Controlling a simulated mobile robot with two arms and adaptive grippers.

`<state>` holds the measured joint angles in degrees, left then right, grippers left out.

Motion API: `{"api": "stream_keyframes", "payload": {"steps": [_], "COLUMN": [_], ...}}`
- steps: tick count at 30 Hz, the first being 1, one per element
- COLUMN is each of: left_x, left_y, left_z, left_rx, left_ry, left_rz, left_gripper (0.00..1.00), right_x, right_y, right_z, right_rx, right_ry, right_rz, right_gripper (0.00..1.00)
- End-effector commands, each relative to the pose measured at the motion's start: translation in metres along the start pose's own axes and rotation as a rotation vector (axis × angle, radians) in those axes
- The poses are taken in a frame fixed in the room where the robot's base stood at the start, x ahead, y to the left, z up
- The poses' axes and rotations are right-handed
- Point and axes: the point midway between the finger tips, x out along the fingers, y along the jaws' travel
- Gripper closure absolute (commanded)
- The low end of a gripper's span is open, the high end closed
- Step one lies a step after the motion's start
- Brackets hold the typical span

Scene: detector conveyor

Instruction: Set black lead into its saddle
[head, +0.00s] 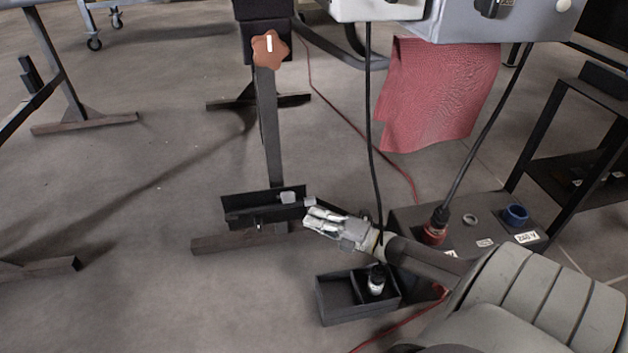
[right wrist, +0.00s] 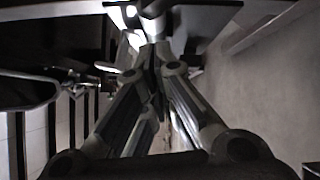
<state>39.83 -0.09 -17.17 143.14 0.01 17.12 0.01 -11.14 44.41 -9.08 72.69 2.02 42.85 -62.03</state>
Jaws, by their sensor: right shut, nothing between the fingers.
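A thin black lead (head: 370,120) hangs from the white box at the top of the head view and runs down behind my right wrist. A black plug-like piece with a white band (head: 376,282) stands in the small black bin below; whether the lead ends in it is hidden by my wrist. My right gripper (head: 312,217) is shut and empty, close to the right end of a black tray (head: 245,208) on the stand. Its closed fingers (right wrist: 155,55) also show in the right wrist view. I cannot make out the saddle for certain. My left gripper is out of view.
A thicker black cable (head: 483,140) runs to a red plug (head: 434,233) on a dark box (head: 480,220) with a blue socket (head: 515,214). A red cloth (head: 437,95) hangs above. A stand (head: 271,130) with an orange knob is behind. Floor at left is mostly clear.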

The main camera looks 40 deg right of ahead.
Motion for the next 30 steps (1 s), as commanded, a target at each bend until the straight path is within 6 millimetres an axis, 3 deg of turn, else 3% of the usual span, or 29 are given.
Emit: {"api": "stream_keyframes", "payload": {"steps": [5, 18, 30], "left_x": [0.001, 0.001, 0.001], "left_y": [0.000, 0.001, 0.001], "left_z": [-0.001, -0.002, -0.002], "left_rx": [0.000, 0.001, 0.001], "left_ry": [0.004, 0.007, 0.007], "left_rz": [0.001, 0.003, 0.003], "left_gripper": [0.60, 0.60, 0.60], "right_x": [0.000, 0.003, 0.004], "right_y": [0.015, 0.082, 0.097], "right_z": [0.003, 0.016, 0.019], "right_rx": [-0.001, -0.002, 0.000], "right_ry": [0.001, 0.001, -0.001], "right_rz": [0.001, -0.001, -0.001], "right_gripper": [1.00, 1.00, 1.00]}}
